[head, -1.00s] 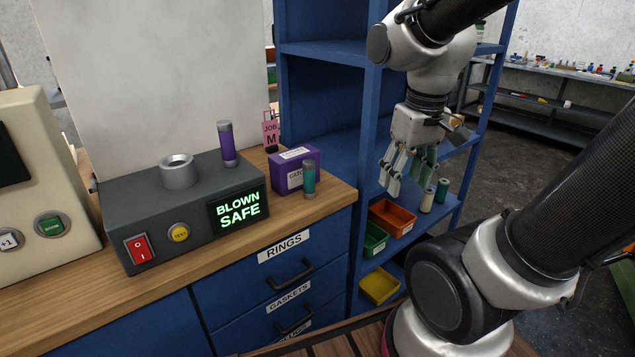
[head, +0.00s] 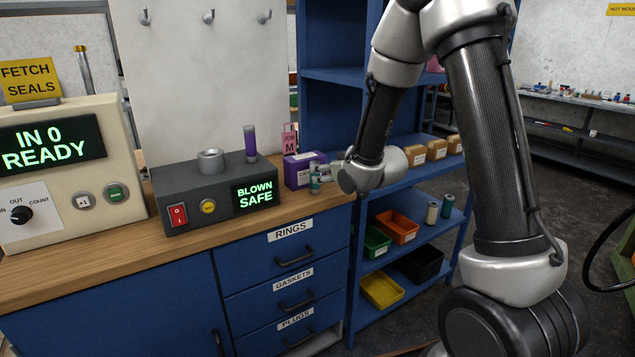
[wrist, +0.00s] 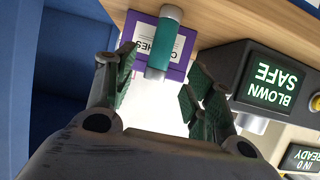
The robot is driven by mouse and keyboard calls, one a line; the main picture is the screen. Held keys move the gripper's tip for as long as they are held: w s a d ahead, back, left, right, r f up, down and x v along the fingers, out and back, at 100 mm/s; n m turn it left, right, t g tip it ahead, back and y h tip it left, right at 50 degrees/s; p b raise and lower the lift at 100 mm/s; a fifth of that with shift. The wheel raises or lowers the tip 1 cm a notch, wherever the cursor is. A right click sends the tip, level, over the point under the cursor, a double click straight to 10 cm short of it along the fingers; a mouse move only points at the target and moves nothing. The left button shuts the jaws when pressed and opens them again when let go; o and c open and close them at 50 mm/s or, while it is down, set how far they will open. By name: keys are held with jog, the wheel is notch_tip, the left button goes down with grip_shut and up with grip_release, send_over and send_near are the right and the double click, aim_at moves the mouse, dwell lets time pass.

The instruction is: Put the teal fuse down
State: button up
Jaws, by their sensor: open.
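The teal fuse (head: 314,185), with grey ends, stands upright on the wooden bench top (head: 110,245), in front of the purple box (head: 297,172). It also shows in the wrist view (wrist: 167,45), with the purple box (wrist: 144,27) behind it. My gripper (wrist: 161,72) is open, with its green-padded fingers spread to either side of the fuse's near end. A gap shows on both sides, so the fingers do not grip it. In the head view my gripper (head: 326,178) is beside the fuse, partly hidden by my wrist.
A dark tester (head: 215,195) reading "BLOWN SAFE" stands left of the fuse, with a purple fuse (head: 250,143) upright on it. A pink job tag (head: 289,140) stands behind the purple box. Blue shelves at right hold bins, a cream fuse (head: 432,212) and another teal fuse (head: 447,206).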

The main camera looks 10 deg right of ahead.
jog(key=x, duration=0.7)
jog(key=shift+w+a+f, duration=0.1)
jog(key=shift+w+f, duration=0.15)
jog(key=shift+w, duration=0.05)
grip_shut()
